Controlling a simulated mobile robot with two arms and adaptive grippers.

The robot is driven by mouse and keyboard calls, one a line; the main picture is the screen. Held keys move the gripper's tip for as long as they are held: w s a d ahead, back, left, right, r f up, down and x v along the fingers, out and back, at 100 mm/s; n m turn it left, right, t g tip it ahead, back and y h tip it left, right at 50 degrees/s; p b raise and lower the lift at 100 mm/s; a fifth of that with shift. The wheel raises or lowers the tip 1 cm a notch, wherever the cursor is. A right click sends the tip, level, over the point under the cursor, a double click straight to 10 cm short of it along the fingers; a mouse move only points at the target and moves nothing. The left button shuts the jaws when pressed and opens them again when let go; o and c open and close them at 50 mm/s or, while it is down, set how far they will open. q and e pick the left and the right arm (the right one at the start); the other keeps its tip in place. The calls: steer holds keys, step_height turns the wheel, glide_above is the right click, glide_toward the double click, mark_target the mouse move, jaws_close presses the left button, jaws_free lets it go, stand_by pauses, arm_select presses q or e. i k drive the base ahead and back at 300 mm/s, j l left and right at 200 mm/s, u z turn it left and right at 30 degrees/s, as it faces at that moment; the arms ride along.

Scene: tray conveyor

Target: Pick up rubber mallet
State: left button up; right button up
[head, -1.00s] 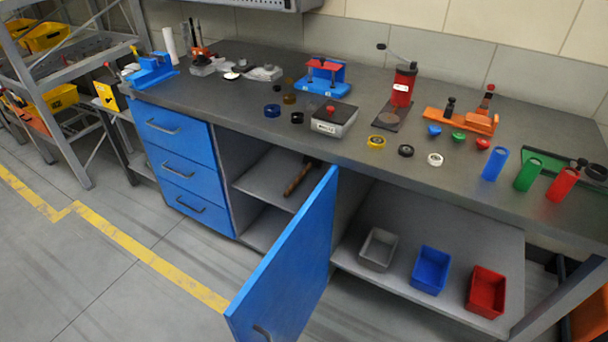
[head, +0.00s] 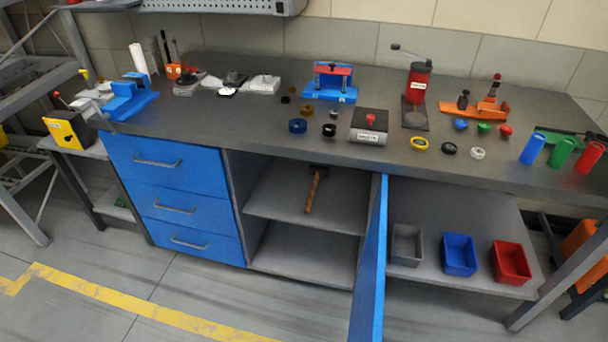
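The rubber mallet (head: 313,190) lies on the upper shelf (head: 275,200) inside the open cabinet under the workbench. Its wooden handle points toward the front of the shelf. Its dark head is at the back, in shadow and hard to make out. The blue cabinet door (head: 371,265) stands swung open, seen nearly edge-on, to the right of the mallet. Neither of my grippers is in view.
The grey bench top (head: 230,120) holds small fixtures, rings and coloured cylinders. Blue drawers (head: 175,205) are shut left of the cabinet. Grey (head: 407,244), blue (head: 459,255) and red bins (head: 511,262) sit on a low shelf at right. The floor in front is clear.

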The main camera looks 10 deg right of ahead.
mark_target(318, 171)
steer(key=i+j+z, duration=0.1)
steer(key=j, duration=0.2)
steer(key=i+j+z, duration=0.2)
steer(key=i+j, duration=0.15)
steer(key=j, duration=0.3)
steer(key=i+j+z, duration=0.15)
steer(key=j, duration=0.15)
steer(key=i+j+z, duration=0.1)
steer(key=j, duration=0.25)
